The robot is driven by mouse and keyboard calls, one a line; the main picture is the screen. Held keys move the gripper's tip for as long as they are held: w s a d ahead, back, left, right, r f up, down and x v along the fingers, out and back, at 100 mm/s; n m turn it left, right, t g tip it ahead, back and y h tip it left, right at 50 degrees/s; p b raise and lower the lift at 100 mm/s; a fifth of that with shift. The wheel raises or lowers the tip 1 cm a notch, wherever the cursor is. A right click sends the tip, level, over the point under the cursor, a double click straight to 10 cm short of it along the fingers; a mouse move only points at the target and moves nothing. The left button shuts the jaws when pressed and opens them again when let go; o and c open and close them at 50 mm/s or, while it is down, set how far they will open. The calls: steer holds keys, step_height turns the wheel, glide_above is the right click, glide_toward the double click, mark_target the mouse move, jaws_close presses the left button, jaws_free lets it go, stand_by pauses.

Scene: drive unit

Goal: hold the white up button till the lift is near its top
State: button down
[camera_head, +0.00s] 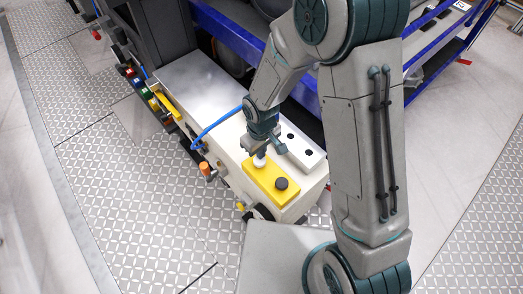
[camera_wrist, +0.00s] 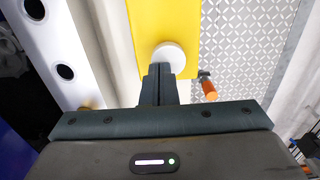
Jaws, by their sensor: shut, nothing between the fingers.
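The white up button (camera_head: 259,161) sits on a yellow control plate (camera_head: 262,184) on top of the pale drive unit. It also shows in the wrist view (camera_wrist: 168,56), round and white, just beyond my fingertips. My gripper (camera_head: 261,151) is shut and empty, pointing down with its tips at the white button. In the wrist view the closed fingers (camera_wrist: 159,70) overlap the button's near edge; whether they touch or press it I cannot tell. A black button (camera_head: 281,184) stands on the same plate, nearer the front. I cannot make out the lift's height.
A white block with dark holes (camera_head: 300,148) lies right of the yellow plate. An orange knob (camera_head: 206,170) sticks out at the unit's left side. Blue racking (camera_head: 232,32) stands behind. The patterned floor (camera_head: 120,215) at left is clear.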

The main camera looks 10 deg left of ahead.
steer(key=shift+f, duration=0.2)
steer(key=shift+f+b, duration=0.95)
steer(key=shift+b, duration=0.15)
steer(key=shift+s+d+f, duration=0.1)
steer(key=shift+s+d, duration=0.05)
steer(key=shift+s, duration=0.2)
steer(key=shift+d+f, duration=0.1)
steer(key=shift+d, duration=0.05)
stand_by(2.5)
steer(key=shift+w+r, duration=0.1)
steer(key=shift+r, duration=0.45)
steer(key=shift+w+a+r+p, duration=0.2)
steer(key=shift+w+r+p, duration=0.5)
steer(key=shift+r+p, duration=0.45)
step_height(320, 180, up, 12)
steer(key=s+p, duration=0.1)
